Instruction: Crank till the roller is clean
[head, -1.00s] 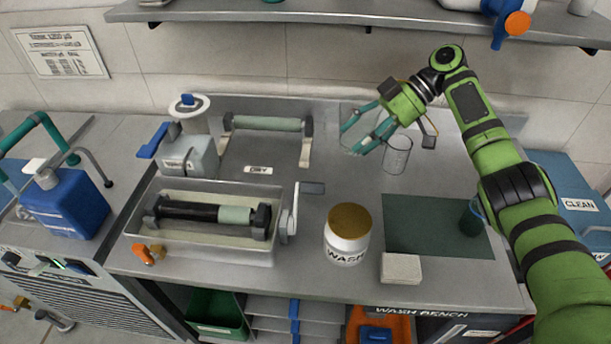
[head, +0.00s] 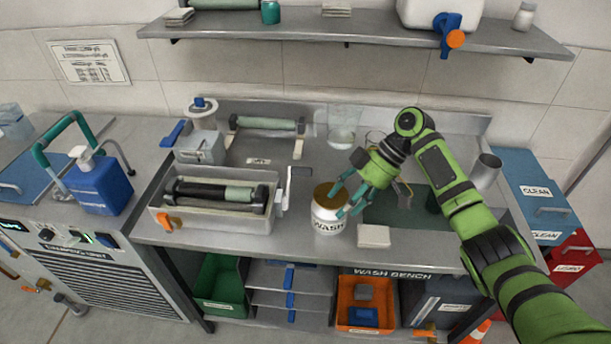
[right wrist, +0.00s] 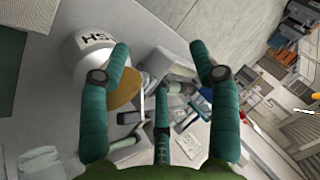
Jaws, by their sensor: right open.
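The roller (head: 207,192) lies across a metal tray (head: 213,222) at the left of the bench. It is mostly black, with a pale green section at its right end. The crank (head: 281,197) stands at the tray's right end, its grip (head: 300,171) pointing right. The white WASH jar (head: 327,222) with a brown top stands right of the crank. My right gripper (head: 340,204) is open and empty beside the jar's upper right; I cannot tell if it touches. In the right wrist view the jar (right wrist: 88,55) is by the left finger. My left gripper is out of view.
A pale block (head: 374,237) lies on the bench front, beside a dark green mat (head: 400,214). A second roller (head: 268,124) sits on a stand behind the tray. Clear glassware (head: 341,139) stands at the back. A shelf (head: 350,38) overhangs the bench.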

